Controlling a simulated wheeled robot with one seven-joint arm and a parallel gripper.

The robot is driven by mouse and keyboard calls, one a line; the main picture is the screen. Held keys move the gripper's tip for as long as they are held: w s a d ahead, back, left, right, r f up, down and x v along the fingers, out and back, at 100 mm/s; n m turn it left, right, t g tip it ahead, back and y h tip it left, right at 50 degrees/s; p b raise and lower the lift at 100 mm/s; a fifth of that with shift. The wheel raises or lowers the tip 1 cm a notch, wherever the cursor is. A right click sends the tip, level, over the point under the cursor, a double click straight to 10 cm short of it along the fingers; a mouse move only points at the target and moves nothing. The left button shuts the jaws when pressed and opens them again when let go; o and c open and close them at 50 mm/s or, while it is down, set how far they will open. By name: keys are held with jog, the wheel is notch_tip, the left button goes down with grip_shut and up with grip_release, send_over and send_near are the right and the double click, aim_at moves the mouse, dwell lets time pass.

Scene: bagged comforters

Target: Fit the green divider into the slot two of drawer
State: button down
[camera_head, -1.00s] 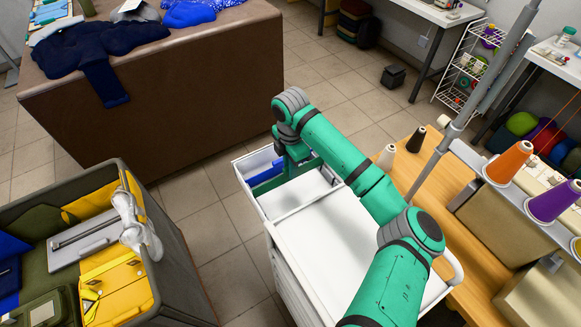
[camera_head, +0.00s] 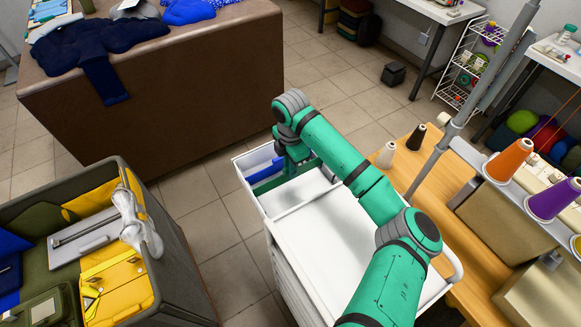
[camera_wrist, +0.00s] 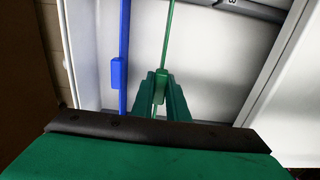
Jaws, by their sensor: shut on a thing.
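The white drawer (camera_head: 268,205) is pulled open from the white cabinet. A blue divider (camera_head: 266,173) stands across it near its far left end, and it also shows in the wrist view (camera_wrist: 124,45). My gripper (camera_wrist: 161,88) is shut on the small tab of the thin green divider (camera_wrist: 168,38). The green divider is right of the blue one in the wrist view, roughly parallel to it and apart from it.
The white cabinet top (camera_head: 345,240) lies beside the open drawer, under my arm. A grey strip with a partly cut-off mark (camera_wrist: 245,8) runs along one drawer side. A bin with yellow pouches (camera_head: 110,275) stands left, and a wooden table with thread cones (camera_head: 510,162) right.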

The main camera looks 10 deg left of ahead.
jog(key=shift+f, duration=1.4)
dwell(0.8)
jog(key=c, duration=1)
grip_release()
jog(key=shift+r, duration=0.1)
jog(key=shift+r, duration=3.35)
notch_tip(320, 180, up, 11)
jog(key=shift+f, duration=0.1)
